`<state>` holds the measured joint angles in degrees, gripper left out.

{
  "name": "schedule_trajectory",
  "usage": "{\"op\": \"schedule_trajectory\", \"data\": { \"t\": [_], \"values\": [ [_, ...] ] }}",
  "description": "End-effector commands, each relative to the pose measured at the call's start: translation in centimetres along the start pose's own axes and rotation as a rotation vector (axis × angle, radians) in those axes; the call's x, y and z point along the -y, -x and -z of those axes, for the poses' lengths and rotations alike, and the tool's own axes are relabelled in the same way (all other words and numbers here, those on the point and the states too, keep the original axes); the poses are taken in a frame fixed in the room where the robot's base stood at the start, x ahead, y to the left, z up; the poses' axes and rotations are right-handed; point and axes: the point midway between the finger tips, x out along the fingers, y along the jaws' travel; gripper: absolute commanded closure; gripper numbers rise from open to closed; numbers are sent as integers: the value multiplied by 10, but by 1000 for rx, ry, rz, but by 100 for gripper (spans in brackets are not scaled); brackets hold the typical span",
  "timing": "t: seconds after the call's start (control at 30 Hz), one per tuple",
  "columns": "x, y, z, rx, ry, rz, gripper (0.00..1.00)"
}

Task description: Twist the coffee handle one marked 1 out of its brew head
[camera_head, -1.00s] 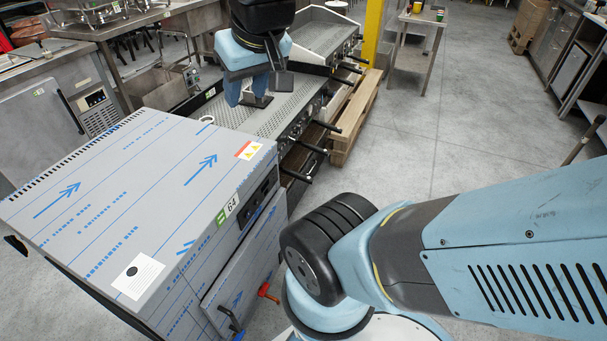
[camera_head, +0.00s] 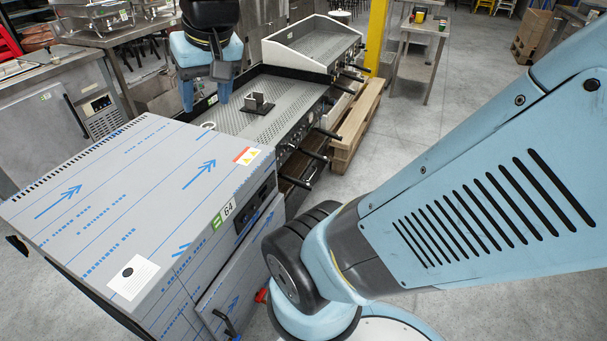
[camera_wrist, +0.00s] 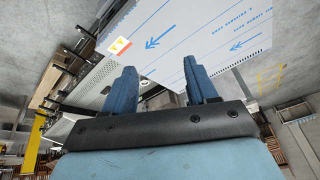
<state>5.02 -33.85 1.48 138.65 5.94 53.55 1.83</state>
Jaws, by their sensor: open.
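My gripper (camera_head: 205,104) hangs over the perforated steel top of the near counter machine (camera_head: 285,95). Its two blue fingers are apart with nothing between them, and they also show open in the wrist view (camera_wrist: 160,82). Several black handles stick out from the machine's right front side, among them one at the far end (camera_head: 328,133), one in the middle (camera_head: 315,155) and one nearest (camera_head: 296,183). My gripper is to the left of these handles and clear of them. No number 1 is readable on any handle, and the brew heads cannot be made out.
A film-wrapped cabinet (camera_head: 130,190) marked 64 stands in front of the machine. A dark bracket-like piece (camera_head: 257,103) is on the machine top. A second machine (camera_head: 318,45) stands behind. A wooden pallet (camera_head: 357,120) lies to the right; the grey floor (camera_head: 400,150) beyond is open.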

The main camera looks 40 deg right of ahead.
Motion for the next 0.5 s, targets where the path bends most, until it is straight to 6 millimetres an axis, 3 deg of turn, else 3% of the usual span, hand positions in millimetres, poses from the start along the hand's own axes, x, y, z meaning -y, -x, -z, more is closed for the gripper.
{"op": "schedule_trajectory", "data": {
  "t": [0.5],
  "values": [
    [-40,-74,102,251,-420,122,43]
  ]
}}
